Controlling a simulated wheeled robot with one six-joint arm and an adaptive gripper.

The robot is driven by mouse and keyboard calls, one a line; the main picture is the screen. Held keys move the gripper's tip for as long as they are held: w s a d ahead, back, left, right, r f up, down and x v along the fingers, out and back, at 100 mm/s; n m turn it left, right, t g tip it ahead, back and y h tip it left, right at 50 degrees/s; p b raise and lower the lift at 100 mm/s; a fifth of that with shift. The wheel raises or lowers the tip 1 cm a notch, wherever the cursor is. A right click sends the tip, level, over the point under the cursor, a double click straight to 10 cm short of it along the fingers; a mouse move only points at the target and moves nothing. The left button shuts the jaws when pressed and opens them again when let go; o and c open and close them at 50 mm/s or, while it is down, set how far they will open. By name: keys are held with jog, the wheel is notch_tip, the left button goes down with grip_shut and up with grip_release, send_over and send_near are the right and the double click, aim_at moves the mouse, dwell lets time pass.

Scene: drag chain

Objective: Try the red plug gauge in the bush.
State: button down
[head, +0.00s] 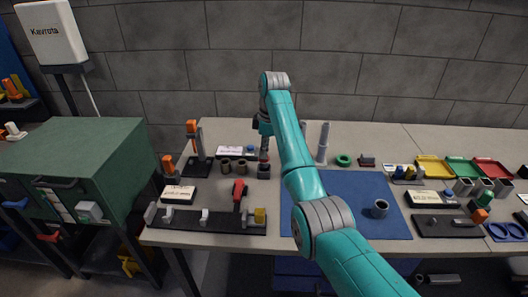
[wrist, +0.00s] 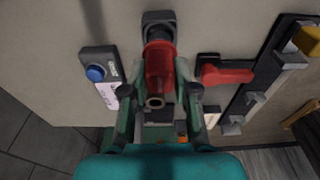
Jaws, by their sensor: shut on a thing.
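My gripper (head: 264,152) is at the back left of the table. In the wrist view its fingers (wrist: 160,95) are shut on the red plug gauge (wrist: 160,62). A brownish round end with a dark hole shows on the near side of the red body. A dark square block (wrist: 158,20) lies just past the gauge; whether they touch I cannot tell. Which bush the task means I cannot tell.
A red-handled clamp (head: 239,190) and a black rail (head: 205,221) lie in front of the bushes. A label plate with a blue button (head: 235,151) is behind. An orange-topped stand (head: 196,150) is left. Trays and small fixtures fill the right; much of the mat is free.

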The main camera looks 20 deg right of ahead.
jog(key=shift+r, duration=1.1)
